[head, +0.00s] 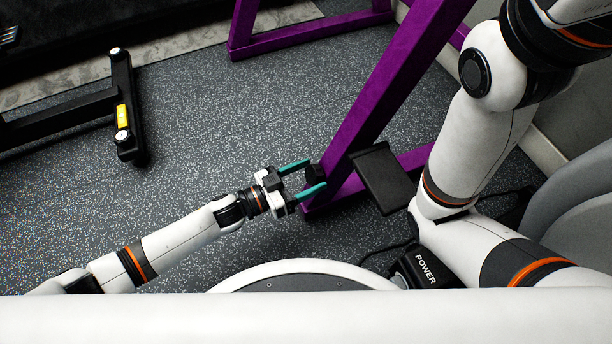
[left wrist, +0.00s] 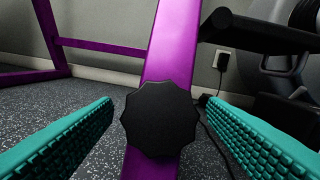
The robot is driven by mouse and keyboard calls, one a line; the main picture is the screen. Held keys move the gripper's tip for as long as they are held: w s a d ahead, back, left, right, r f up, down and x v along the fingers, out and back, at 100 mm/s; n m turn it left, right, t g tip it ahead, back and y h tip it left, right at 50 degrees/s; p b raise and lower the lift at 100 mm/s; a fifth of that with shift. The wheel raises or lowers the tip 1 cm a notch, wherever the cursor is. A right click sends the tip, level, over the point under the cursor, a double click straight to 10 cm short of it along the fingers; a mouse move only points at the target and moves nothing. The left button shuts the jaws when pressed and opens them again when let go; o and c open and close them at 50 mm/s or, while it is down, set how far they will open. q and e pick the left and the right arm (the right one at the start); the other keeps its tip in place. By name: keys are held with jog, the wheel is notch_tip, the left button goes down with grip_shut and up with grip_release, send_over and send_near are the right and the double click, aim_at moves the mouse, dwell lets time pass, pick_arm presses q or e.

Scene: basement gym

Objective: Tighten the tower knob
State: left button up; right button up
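The tower knob (left wrist: 160,118) is a black, scalloped disc on the front of a purple upright (left wrist: 174,45). In the left wrist view it sits in the middle, between the two teal fingers and apart from both. In the head view the knob (head: 314,173) is a small dark shape on the purple post (head: 385,90), near the fingertips. My left gripper (head: 319,177) is open, with one finger on each side of the knob; it also shows in the left wrist view (left wrist: 157,112). My right arm is in the head view at the right, but its gripper is not.
A black pad (head: 383,178) juts from the purple frame, right of the knob. A black bench frame (head: 122,105) stands at the left on the speckled floor (head: 215,110). A wall outlet with a cable (left wrist: 222,62) is behind the post. Floor left of the post is clear.

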pick_arm(q)
jog(key=c, duration=0.8)
jog(key=shift+m+g, duration=0.3)
jog(key=shift+m, duration=0.1)
